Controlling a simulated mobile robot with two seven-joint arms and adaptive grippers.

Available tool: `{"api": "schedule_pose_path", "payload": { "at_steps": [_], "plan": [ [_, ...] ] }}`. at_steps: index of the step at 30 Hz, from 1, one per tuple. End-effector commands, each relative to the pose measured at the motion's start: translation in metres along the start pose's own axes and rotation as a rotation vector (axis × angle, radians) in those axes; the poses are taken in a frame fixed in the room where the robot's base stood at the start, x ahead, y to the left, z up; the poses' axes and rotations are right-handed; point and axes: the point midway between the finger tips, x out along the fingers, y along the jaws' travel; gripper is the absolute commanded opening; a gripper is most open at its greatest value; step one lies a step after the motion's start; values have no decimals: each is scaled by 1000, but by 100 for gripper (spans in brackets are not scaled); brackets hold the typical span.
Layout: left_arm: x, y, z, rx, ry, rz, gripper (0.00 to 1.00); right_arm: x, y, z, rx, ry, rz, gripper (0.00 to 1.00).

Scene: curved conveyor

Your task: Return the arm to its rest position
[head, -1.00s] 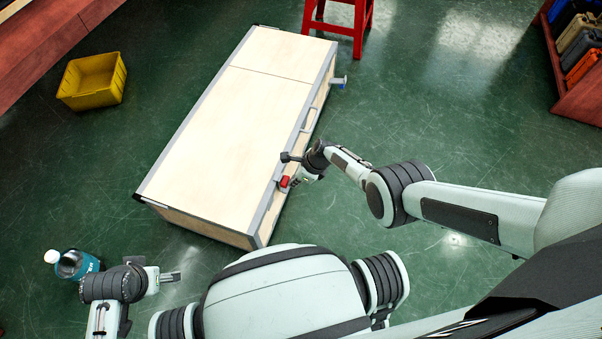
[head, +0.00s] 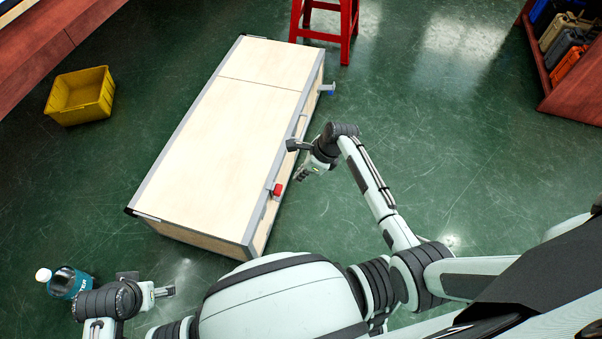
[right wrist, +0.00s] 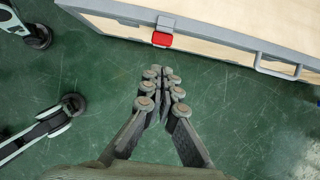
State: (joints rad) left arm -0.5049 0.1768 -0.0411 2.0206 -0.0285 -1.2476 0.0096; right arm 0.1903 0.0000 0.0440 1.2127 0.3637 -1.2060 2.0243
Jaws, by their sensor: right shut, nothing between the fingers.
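My right arm reaches in from the right in the head view. Its gripper (head: 298,162) is off the right long side of the wooden case, above the green floor. In the right wrist view the fingers (right wrist: 161,82) are together with nothing between them. They point towards the red latch (right wrist: 162,39) on the case edge, with a gap of floor visible between. The red latch also shows in the head view (head: 277,189), below and left of the gripper. My left gripper (head: 163,291) is at the lower left; its finger opening is unclear.
The long pale case (head: 225,135) lies on the floor. A yellow bin (head: 80,97), a red stool (head: 325,20) and a shelf of cases (head: 560,85) stand around it. A blue bottle (head: 68,283) is beside my left wrist. Open floor lies right of the case.

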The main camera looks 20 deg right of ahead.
Motion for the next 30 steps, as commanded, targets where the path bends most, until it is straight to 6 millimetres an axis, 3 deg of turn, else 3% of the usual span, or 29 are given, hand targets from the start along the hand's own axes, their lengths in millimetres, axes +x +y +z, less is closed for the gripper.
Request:
{"api": "schedule_pose_path", "payload": {
  "at_steps": [20, 23, 25, 30],
  "plan": [
    [0, 0, 0, 0, 0, 0, 72, -3, 1, -5, -20, 8, -2, 0],
    [0, 0, 0, 0, 0, 0, 72, -6, 8, -22, -146, 38, -16, 0],
    [0, 0, 0, 0, 0, 0, 72, -12, 16, -44, -322, 79, -30, 0],
    [0, 0, 0, 0, -1, 0, 72, -41, 46, -107, -948, 234, -27, 0]
  ]
}}
